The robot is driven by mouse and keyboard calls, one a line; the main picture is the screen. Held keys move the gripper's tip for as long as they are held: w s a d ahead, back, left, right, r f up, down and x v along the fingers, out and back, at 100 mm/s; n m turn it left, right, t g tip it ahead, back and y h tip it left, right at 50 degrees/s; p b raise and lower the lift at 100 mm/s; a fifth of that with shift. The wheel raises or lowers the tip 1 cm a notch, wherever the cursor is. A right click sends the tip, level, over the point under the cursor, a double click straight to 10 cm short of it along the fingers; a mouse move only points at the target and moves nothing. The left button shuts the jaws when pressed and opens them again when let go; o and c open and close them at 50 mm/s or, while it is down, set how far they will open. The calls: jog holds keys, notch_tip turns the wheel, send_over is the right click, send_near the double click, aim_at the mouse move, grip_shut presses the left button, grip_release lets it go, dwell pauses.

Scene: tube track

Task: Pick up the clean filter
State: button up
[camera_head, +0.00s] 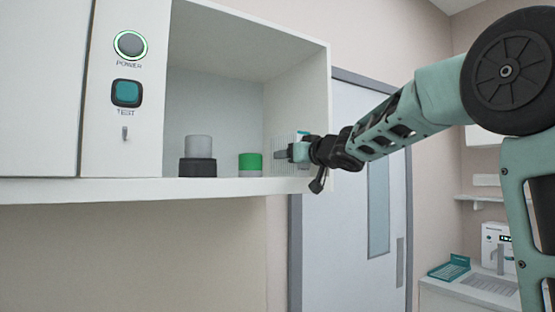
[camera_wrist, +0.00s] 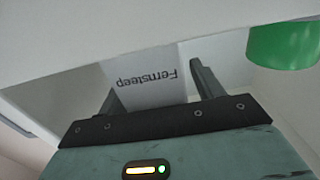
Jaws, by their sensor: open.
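A pale, ribbed block (camera_head: 281,142), which looks like the clean filter, stands at the right end of the open shelf bay, partly hidden by my gripper. In the wrist view, a light grey piece (camera_wrist: 150,88) with upside-down "Fernsteep" lettering shows between my fingers; it appears to be the same block. My gripper (camera_head: 282,153) reaches in from the right at the bay's open front. In the wrist view my gripper (camera_wrist: 155,78) is open, one finger on each side of the lettered piece. Whether the fingers touch it I cannot tell.
A green cylinder with a pale base (camera_head: 250,164) stands just left of my gripper. A grey cylinder on a black base (camera_head: 198,157) stands further left. The bay's side wall (camera_head: 318,95) and shelf edge (camera_head: 225,189) are close to my gripper. A control panel (camera_head: 122,90) is at left.

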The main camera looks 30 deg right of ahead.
jog(key=shift+w, duration=0.1)
jog(key=c, duration=1.2)
jog(key=shift+o, duration=0.2)
jog(key=shift+r, duration=0.15)
